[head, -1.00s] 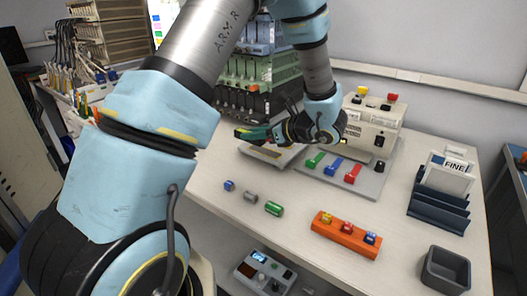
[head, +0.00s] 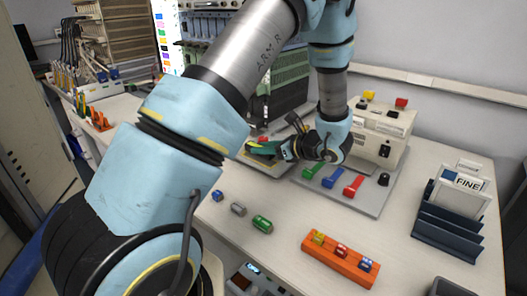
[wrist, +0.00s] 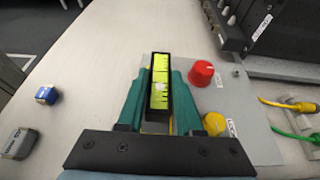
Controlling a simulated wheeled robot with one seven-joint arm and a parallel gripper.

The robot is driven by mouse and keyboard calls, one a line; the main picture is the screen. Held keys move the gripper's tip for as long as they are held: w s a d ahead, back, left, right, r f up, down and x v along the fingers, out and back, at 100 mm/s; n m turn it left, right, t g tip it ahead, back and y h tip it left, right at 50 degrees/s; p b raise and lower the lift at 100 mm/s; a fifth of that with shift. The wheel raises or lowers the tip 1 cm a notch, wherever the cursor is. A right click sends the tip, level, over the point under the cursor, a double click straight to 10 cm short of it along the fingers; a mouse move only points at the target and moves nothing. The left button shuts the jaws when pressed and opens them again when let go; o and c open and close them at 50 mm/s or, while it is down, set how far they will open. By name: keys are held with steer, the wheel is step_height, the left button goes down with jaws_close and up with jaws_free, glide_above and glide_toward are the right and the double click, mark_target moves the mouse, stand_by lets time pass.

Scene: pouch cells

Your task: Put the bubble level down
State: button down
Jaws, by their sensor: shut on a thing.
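The bubble level (wrist: 160,72) is a black bar with a yellow-green vial, seen in the wrist view. My gripper (wrist: 158,105) is shut on it, with a teal finger on each side, and the bar's far end sticks out past the fingers. In the head view my gripper (head: 263,149) is low at the back of the table, over or beside a pale plate. The level is hard to make out there. I cannot tell whether its underside touches anything.
A grey panel (wrist: 236,100) with a red knob (wrist: 201,73) and a yellow knob (wrist: 214,124) lies right of the level. Left is bare tabletop, then a blue block (wrist: 46,95) and a grey block (wrist: 20,143). Levers on a plate (head: 370,205) stand right of my gripper.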

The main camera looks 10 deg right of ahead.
steer(key=shift+f, duration=0.7)
steer(key=shift+f, duration=0.2)
steer(key=c, duration=0.6)
jaws_free()
